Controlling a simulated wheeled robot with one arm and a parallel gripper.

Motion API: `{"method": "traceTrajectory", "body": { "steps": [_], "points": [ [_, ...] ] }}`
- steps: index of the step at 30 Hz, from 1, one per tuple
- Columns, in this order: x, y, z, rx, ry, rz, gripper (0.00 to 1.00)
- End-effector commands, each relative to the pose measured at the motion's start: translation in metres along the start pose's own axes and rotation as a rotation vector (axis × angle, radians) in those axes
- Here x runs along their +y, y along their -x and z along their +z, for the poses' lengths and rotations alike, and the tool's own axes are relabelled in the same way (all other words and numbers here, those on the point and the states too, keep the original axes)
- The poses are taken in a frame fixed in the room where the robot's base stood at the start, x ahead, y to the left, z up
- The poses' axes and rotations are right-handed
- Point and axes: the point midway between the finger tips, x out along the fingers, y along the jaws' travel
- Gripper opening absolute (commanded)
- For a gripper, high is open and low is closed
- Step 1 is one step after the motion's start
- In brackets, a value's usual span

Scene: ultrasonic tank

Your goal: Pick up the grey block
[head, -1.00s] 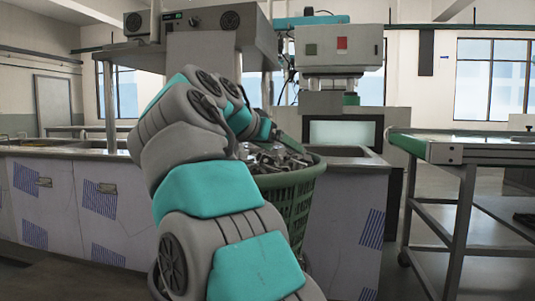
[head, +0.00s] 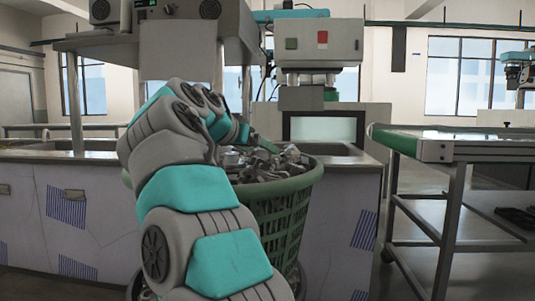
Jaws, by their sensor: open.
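A green mesh basket (head: 283,215) stands in front of the counter, just right of my arm. It is heaped with grey metal pieces (head: 268,162). I cannot single out one grey block among them. My grey and teal arm rises from the bottom centre and bends over the left side of the basket, covering part of it. The end of my arm is hidden behind its own links, so my gripper does not show.
A metal counter (head: 90,215) runs behind the basket on the left. A machine with red and green buttons (head: 318,44) stands behind it. A green-edged table (head: 440,149) on metal legs is at right. Floor shows between basket and table.

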Motion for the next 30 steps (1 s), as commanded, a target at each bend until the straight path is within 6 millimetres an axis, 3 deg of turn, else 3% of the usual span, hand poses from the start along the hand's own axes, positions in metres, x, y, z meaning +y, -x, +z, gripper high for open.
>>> {"method": "traceTrajectory", "body": {
  "steps": [6, 14, 30],
  "points": [
    [-0.002, -0.029, -0.003, -0.001, 0.0, 0.0, 0.88],
    [-0.001, -0.034, -0.003, 0.0, -0.001, 0.0, 0.88],
    [-0.001, -0.034, -0.003, 0.0, -0.001, 0.001, 0.27]
  ]
}}
